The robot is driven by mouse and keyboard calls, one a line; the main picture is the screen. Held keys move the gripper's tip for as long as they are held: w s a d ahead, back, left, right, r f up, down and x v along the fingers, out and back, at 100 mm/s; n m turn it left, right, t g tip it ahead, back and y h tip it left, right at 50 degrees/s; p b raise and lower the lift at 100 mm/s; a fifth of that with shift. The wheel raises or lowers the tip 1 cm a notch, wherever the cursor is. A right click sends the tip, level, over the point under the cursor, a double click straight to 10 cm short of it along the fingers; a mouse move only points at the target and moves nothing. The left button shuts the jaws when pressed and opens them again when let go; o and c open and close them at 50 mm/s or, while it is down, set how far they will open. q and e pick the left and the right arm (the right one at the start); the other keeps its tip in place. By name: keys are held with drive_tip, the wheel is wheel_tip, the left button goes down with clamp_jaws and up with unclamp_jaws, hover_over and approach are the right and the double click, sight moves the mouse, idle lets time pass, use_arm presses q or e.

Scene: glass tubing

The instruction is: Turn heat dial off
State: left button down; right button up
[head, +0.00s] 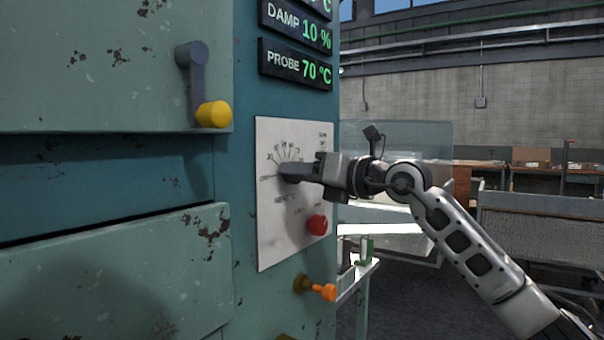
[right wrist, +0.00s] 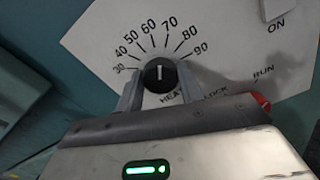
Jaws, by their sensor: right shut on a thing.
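The heat dial (right wrist: 160,73) is a black round knob with a white pointer mark on a pale panel (head: 268,235). Its scale runs from 30 to 90 around its upper side, and the white mark points up, roughly between 60 and 70. My right gripper (head: 290,172) is at the dial from the right in the head view and hides most of it. In the right wrist view its fingers (right wrist: 159,90) stand on both sides of the knob, shut on it. My left gripper is out of view.
An orange knob (head: 323,291) sticks out lower on the teal cabinet. A lever with a yellow knob (head: 212,114) is at upper left. Displays above read DAMP 10 % and PROBE 70 °C (head: 296,66).

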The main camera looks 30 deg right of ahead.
drive_tip(key=n+b, duration=0.1)
drive_tip(key=n, duration=2.4)
drive_tip(key=shift+a, duration=0.1)
drive_tip(key=shift+n, duration=0.4)
drive_tip(key=o, duration=1)
drive_tip(key=shift+s+f, duration=0.1)
